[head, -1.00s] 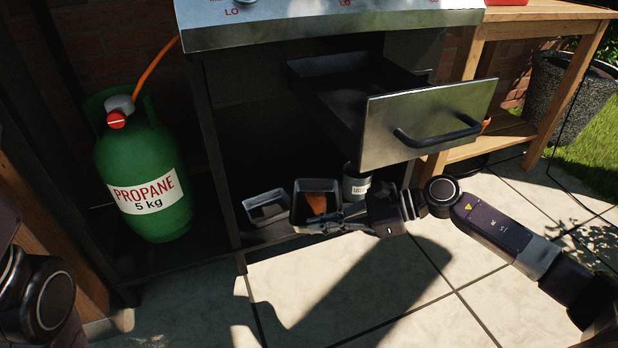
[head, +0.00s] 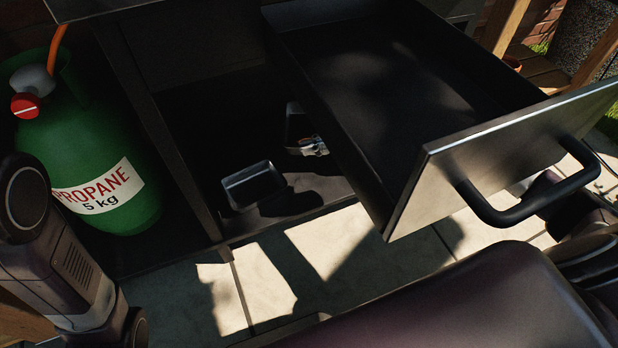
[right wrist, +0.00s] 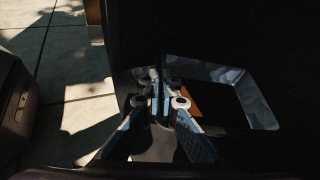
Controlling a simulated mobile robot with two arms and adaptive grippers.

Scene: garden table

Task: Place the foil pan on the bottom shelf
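One metallic foil pan (head: 253,187) sits on the bottom shelf (head: 325,186) of the grill cabinet in the head view. A second foil pan (head: 294,124) stands deeper and to its right, partly hidden by the open drawer. It shows in the right wrist view (right wrist: 252,100) with something orange in it. My right gripper (head: 313,146) is at this pan's near side, its fingers close together at the rim (right wrist: 160,80). Shade hides whether they pinch the wall. My left arm shows at the lower left, but its gripper is out of view.
The open drawer (head: 385,90), with its steel front and bar handle (head: 530,200), hangs over the right of the shelf. A cabinet leg stands left of the pans. A green propane bottle (head: 90,150) with an orange hose stands further left. Sunlit paving (head: 330,240) lies in front.

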